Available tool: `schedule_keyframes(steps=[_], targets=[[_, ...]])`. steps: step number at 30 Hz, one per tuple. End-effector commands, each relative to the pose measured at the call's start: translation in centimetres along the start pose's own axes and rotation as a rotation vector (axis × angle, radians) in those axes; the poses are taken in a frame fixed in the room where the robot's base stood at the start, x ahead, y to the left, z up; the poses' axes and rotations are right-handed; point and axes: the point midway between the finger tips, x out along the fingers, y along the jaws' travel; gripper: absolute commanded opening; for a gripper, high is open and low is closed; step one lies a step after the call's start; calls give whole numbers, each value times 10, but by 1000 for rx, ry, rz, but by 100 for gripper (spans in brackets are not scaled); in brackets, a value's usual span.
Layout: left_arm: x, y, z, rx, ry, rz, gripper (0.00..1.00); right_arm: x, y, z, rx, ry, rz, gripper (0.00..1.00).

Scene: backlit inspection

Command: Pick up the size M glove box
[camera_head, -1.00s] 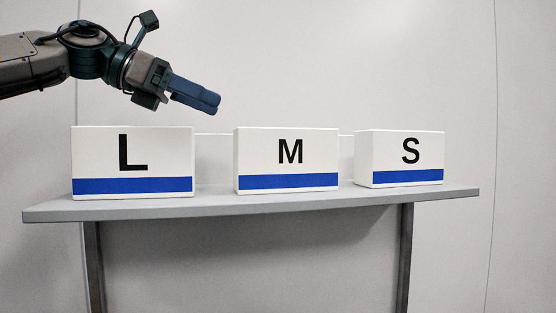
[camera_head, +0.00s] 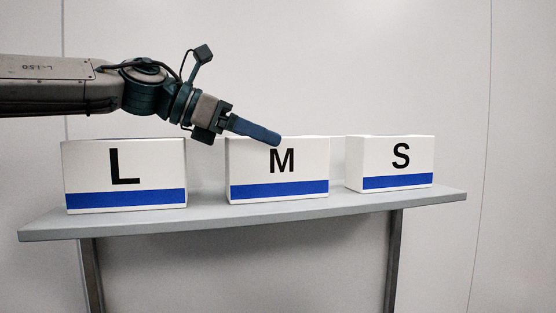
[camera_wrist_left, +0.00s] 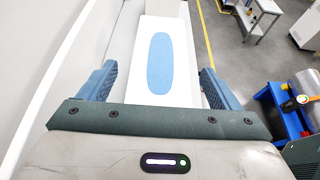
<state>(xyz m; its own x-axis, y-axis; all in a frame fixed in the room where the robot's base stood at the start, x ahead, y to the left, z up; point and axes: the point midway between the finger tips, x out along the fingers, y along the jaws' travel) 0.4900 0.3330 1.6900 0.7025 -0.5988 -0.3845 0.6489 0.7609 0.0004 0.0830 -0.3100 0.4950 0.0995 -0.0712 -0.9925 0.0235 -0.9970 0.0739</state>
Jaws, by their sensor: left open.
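The size M glove box (camera_head: 254,172), white with a black M and a blue band, stands upright on the grey shelf (camera_head: 330,207) in the head view, between the L box (camera_head: 90,170) and the S box (camera_head: 375,155). My left gripper (camera_head: 268,136) reaches in from the left, its fingers at the M box's top edge and hiding a little of it. In the left wrist view the fingers of the gripper (camera_wrist_left: 158,86) are apart, on either side of a white box top with a blue oval (camera_wrist_left: 160,62). Contact cannot be told. My right gripper is not seen.
A pale wall rises close behind the shelf. Gaps separate the three boxes on the shelf. In the left wrist view, a blue object (camera_wrist_left: 280,112) stands at the right, and a grey floor with a yellow line lies beyond.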

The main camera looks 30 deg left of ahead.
Motion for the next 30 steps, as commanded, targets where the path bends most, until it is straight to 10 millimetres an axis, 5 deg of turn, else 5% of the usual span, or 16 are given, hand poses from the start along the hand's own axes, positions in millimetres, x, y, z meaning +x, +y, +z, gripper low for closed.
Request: schedule_keyframes(steps=[5, 15, 30], targets=[[0, 0, 0, 0, -1, 0, 81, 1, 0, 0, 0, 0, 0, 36], [0, 0, 0, 0, 0, -1, 14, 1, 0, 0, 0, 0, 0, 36], [-7, 2, 7, 0, -2, 0, 12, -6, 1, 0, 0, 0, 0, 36]])
